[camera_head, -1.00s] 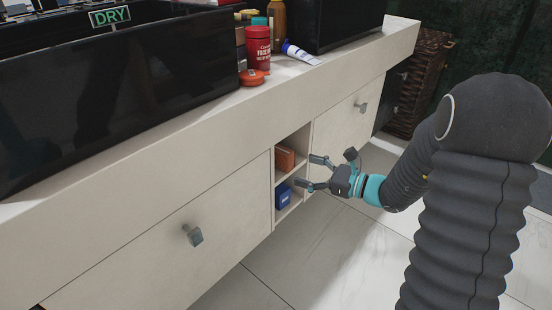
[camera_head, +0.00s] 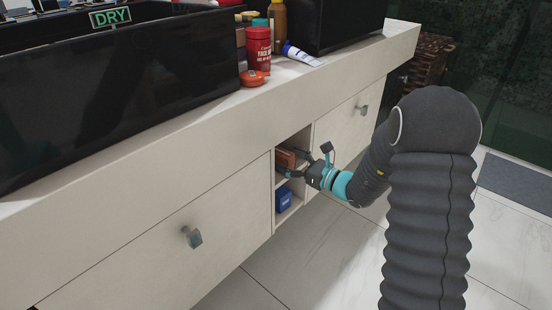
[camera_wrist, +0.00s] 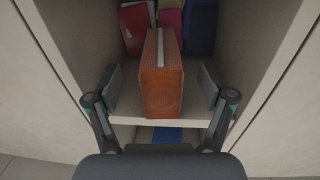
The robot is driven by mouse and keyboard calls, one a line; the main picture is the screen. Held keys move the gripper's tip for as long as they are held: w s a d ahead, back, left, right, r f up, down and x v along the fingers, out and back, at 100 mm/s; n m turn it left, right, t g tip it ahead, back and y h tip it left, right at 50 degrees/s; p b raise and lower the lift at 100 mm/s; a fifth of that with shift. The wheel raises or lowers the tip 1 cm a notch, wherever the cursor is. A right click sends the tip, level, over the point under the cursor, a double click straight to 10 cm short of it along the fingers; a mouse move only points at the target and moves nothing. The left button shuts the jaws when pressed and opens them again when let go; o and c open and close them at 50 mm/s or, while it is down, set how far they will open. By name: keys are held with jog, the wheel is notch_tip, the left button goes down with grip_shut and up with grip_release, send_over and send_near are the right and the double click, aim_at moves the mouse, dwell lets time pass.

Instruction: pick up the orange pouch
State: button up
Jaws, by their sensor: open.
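The orange pouch (camera_wrist: 161,85) is an upright orange-brown block shape with a pale strip along its top. It stands on the upper shelf of the open cubby, and part of it shows in the head view (camera_head: 284,158). My gripper (camera_wrist: 161,88) is open, with one finger on each side of the pouch's near end. Small gaps show between the pouch and both finger pads in the wrist view. In the head view my gripper (camera_head: 293,166) reaches into the cubby, and its fingers partly hide the pouch.
The cubby side walls (camera_wrist: 262,60) stand close on both sides. Red, pink and blue items (camera_wrist: 201,28) stand behind the pouch. A blue item (camera_head: 284,198) sits on the lower shelf. Drawers with knobs (camera_head: 192,237) flank the cubby, under a counter holding bottles (camera_head: 258,48).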

aim_at(277, 155)
jog(key=x, duration=0.5)
jog(key=shift+f, duration=0.15)
jog(key=c, duration=1.1)
